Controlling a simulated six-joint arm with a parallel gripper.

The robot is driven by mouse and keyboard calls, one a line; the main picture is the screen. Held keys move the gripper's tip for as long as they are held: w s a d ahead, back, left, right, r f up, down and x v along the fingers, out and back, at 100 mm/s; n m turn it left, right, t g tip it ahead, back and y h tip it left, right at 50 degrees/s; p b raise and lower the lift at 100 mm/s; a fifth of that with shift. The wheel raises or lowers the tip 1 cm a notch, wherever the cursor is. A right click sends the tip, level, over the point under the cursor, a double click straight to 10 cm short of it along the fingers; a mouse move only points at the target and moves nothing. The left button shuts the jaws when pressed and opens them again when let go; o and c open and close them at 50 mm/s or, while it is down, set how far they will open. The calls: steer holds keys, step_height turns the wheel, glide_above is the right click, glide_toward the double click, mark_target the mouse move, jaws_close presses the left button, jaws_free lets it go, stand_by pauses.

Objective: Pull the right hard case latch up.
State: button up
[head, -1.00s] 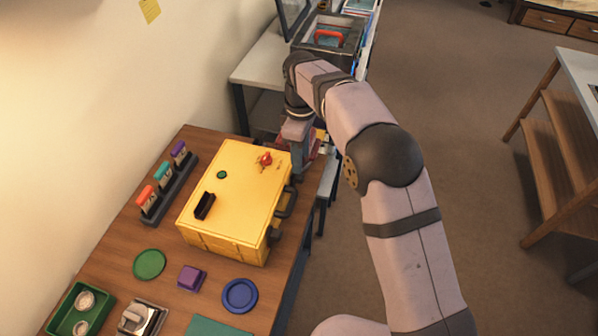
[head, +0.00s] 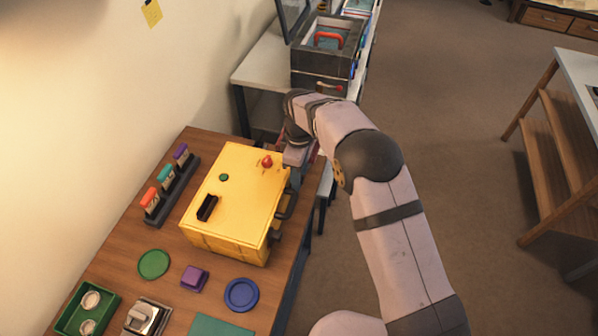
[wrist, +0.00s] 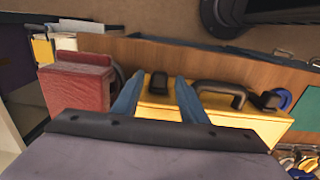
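The yellow hard case (head: 238,190) stands closed on the wooden table in the head view, and part of it shows in the wrist view (wrist: 258,122). In the wrist view, a black latch (wrist: 158,82) shows between the two blue fingers of my gripper (wrist: 160,78). The fingers are apart, with a gap beside the latch; I cannot tell if they touch it. The black handle (wrist: 222,88) and the other latch (wrist: 270,101) are to the right. In the head view, my gripper (head: 293,170) is at the case's far right corner and hides the far latch.
A red block-like thing (wrist: 75,92) is left of the fingers in the wrist view. On the table are a rack (head: 170,190), a green disc (head: 153,264), a purple block (head: 194,278) and a blue dish (head: 241,294). A dark box (head: 325,60) stands beyond.

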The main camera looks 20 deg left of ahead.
jaws_close()
steer(key=shift+r+p, duration=0.45)
steer(key=shift+r, duration=0.7)
jaws_free()
step_height(320, 180, up, 7)
steer(key=b, duration=0.2)
steer(key=shift+r+b, duration=0.15)
steer(key=shift+b, duration=0.25)
